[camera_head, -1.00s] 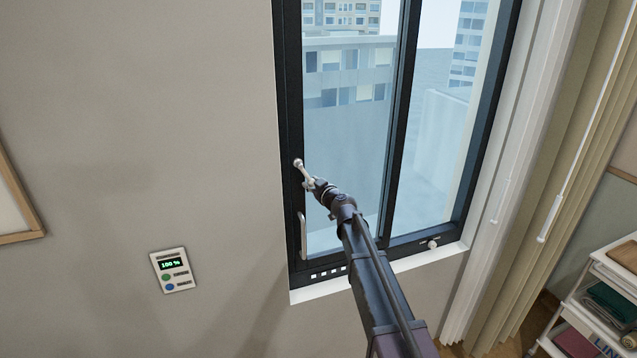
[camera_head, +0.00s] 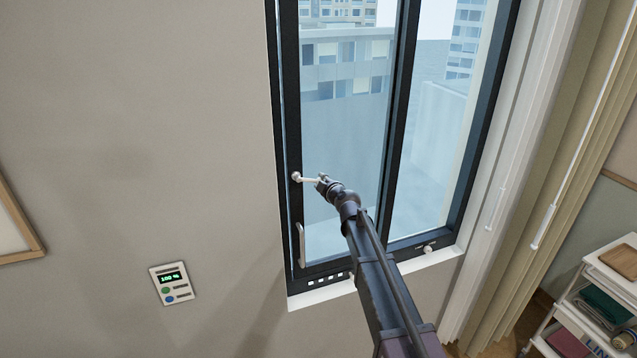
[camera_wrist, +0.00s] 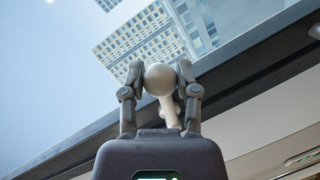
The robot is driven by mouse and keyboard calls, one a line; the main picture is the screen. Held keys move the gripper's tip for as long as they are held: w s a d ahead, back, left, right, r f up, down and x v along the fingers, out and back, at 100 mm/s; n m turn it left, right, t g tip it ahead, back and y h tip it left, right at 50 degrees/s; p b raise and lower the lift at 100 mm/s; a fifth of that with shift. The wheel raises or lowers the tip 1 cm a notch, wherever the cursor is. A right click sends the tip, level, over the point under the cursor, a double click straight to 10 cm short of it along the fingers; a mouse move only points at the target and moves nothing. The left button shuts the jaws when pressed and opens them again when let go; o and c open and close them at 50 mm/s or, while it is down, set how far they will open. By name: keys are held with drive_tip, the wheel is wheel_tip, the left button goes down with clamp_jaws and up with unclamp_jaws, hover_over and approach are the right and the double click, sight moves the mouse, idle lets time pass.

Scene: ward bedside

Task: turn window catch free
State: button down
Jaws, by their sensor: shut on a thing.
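The window catch (camera_head: 309,179) is a pale metal lever with a round pivot on the dark left frame of the window (camera_head: 345,150). It points to the right, about level, across the glass. My gripper (camera_head: 322,182) is at its free end. In the wrist view the catch (camera_wrist: 160,80) shows a round pale knob between the two fingers of my gripper (camera_wrist: 160,76), with its stem running down behind. The fingers are shut on the knob. My arm hides part of the glass and sill.
A fixed pull handle (camera_head: 301,245) stands on the frame below the catch. A small knob (camera_head: 428,249) is at the sill's right. A wall panel (camera_head: 173,284) reads 100 %. Curtains (camera_head: 570,130) and a shelf cart (camera_head: 600,300) are at the right.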

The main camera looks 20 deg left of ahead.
wheel_tip(320, 180, up, 2)
drive_tip(key=shift+s+a+r+n+p, duration=0.1)
drive_tip(key=shift+a+n+p, duration=0.05)
drive_tip(key=shift+n+p, duration=0.85)
drive_tip(key=shift+r+n+t+h, duration=0.2)
drive_tip(key=shift+n+t+h, duration=0.1)
drive_tip(key=shift+n+h, duration=0.1)
drive_tip(key=shift+c, duration=1.7)
unclamp_jaws()
drive_tip(key=shift+f, duration=0.1)
